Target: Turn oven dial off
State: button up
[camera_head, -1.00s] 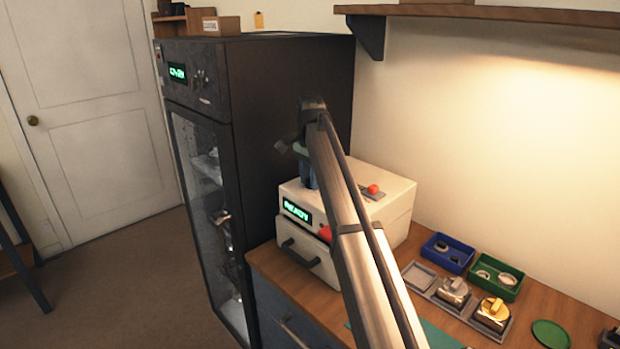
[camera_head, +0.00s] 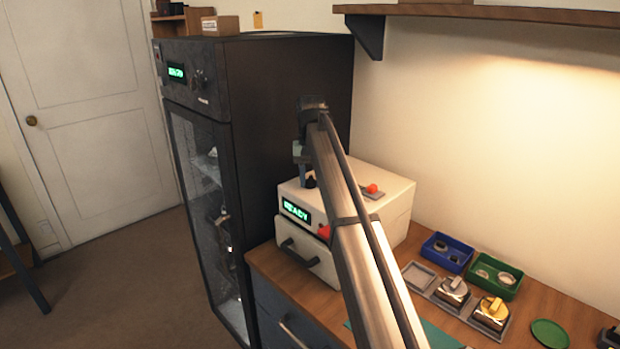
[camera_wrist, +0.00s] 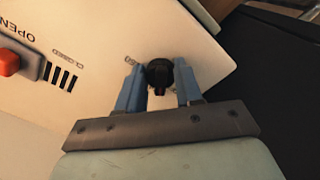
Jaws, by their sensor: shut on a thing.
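A black dial (camera_wrist: 160,73) stands on the top of a white box (camera_wrist: 95,50), with its pointer toward my wrist. My gripper (camera_wrist: 159,88) is shut on this dial, with one blue finger on each side. In the head view, my gripper (camera_head: 305,172) comes down onto the box's top near its left side, and the dial (camera_head: 311,182) shows just beside it. The white box (camera_head: 385,215) has a green READY display (camera_head: 296,212).
A tall black cabinet (camera_head: 280,110) with a glass door, a green display (camera_head: 176,72) and its own knob (camera_head: 202,79) stands left of the box. A red slider (camera_wrist: 8,62) marked OPEN and CLOSED is on the box. Blue (camera_head: 429,248) and green bins (camera_head: 511,292) lie right.

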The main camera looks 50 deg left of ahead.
aim_at(311, 178)
jog(key=n, duration=0.6)
jog(key=shift+w, duration=0.15)
jog(key=shift+n, duration=0.3)
jog(key=o, duration=1)
jog(key=shift+o, duration=0.2)
notch_tip(311, 178, up, 12)
dwell(0.7)
